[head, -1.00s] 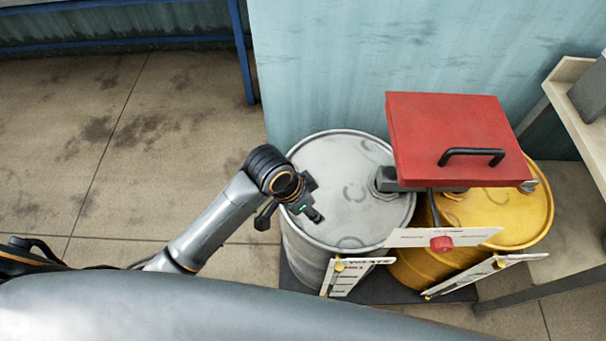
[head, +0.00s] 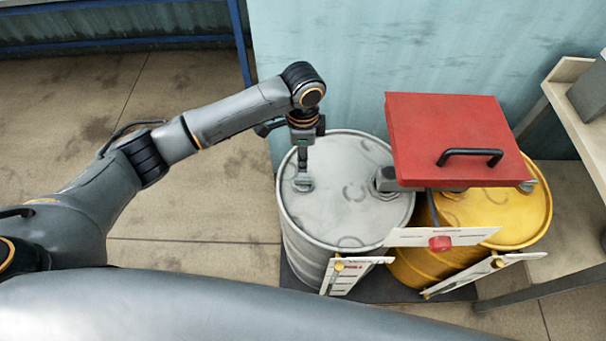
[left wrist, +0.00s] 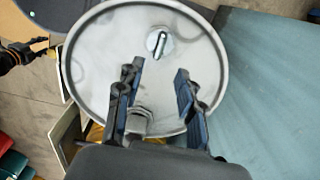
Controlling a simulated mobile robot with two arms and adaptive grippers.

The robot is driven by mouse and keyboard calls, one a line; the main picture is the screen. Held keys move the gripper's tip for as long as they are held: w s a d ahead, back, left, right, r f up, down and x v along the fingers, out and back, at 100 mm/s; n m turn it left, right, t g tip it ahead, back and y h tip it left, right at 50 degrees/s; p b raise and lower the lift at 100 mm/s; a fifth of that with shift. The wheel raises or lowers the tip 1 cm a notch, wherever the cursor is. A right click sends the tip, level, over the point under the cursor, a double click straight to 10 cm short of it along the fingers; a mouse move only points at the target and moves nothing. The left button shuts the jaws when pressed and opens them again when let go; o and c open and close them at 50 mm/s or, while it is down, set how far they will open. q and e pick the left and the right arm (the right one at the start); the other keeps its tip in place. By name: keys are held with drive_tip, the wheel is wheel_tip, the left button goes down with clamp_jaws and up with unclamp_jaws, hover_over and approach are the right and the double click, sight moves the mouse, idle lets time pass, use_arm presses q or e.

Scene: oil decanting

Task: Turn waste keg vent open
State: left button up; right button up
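The grey drum (head: 350,215) stands upright left of the yellow drum. A small round vent fitting with a raised bar handle (left wrist: 158,42) sits near the edge of its lid. In the head view this vent (head: 304,185) is at the lid's left side. My left gripper (head: 303,165) points down just over it. In the left wrist view the left gripper (left wrist: 157,72) is open, with its two fingers apart and nothing between their tips. The vent lies just beyond the tips; contact does not show. The handle's bar runs roughly up and down in that view.
A grey fitting (head: 386,180) stands on the right of the grey lid. A red box with a black handle (head: 455,130) overhangs the yellow drum (head: 530,215). White placards (head: 345,278) hang in front. A teal wall (head: 320,60) is behind; floor is clear at left.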

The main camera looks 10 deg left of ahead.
sight(303, 178)
use_arm(q)
wheel_tip(303, 178, down, 10)
drive_tip(key=shift+f, duration=0.1)
idle(0.4)
clamp_jaws()
